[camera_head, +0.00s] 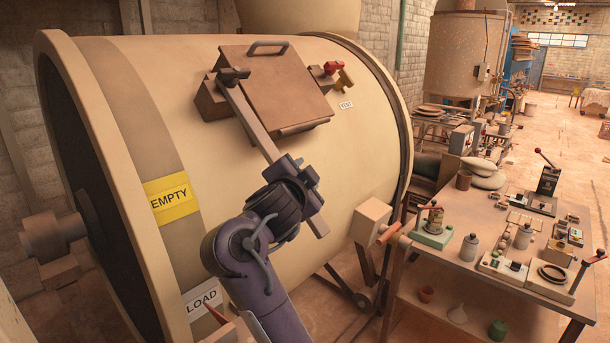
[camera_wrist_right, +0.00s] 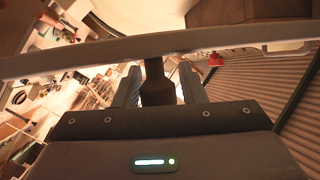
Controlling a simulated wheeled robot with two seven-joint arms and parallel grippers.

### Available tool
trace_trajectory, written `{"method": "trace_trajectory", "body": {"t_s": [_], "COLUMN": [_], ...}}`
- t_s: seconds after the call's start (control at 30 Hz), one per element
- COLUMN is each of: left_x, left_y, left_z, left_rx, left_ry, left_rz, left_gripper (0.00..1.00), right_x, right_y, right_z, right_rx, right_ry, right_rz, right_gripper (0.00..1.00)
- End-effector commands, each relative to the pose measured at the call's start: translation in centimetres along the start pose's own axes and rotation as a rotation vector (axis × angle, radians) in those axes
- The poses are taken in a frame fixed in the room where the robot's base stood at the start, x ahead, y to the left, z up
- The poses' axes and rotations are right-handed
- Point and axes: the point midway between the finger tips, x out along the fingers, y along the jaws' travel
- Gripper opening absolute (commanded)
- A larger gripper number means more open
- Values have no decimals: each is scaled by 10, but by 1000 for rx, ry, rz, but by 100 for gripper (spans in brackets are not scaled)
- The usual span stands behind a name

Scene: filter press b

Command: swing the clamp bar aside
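The clamp bar (camera_head: 254,126) is a long grey bar on the front of a big cream drum. It runs diagonally from a dark pivot (camera_head: 233,75) on a brown block, along the left edge of the square brown lid (camera_head: 280,85), to below the lid. In the right wrist view the bar (camera_wrist_right: 80,60) crosses just beyond my gripper. My right gripper (camera_head: 290,172) is at the bar's lower part. Its fingers (camera_wrist_right: 160,84) stand apart on either side of a dark post (camera_wrist_right: 156,80), with narrow gaps visible. My left gripper is out of view.
A red knob (camera_head: 333,68) and yellow part (camera_head: 344,80) sit right of the lid. A cluttered table (camera_head: 450,262) is at the right. The drum carries a yellow EMPTY label (camera_head: 171,199).

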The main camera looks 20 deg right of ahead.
Motion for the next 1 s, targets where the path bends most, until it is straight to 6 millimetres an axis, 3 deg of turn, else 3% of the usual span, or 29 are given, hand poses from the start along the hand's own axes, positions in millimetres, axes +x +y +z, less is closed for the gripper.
{"method": "trace_trajectory", "body": {"t_s": [0.27, 0.4, 0.47, 0.5, 1.0], "left_x": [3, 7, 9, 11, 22], "left_y": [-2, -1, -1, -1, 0], "left_z": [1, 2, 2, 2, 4], "left_rx": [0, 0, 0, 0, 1], "left_ry": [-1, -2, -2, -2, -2], "left_rz": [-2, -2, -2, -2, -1], "left_gripper": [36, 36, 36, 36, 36], "right_x": [-1, -5, -8, -10, -20], "right_y": [-9, -32, -44, -52, -130], "right_z": [-8, -26, -36, -42, -107], "right_rx": [4, 6, 5, 5, 1], "right_ry": [3, 4, 6, 5, 1], "right_rz": [-1, -7, -13, -14, -4], "right_gripper": [37, 37, 44, 37, 37]}}
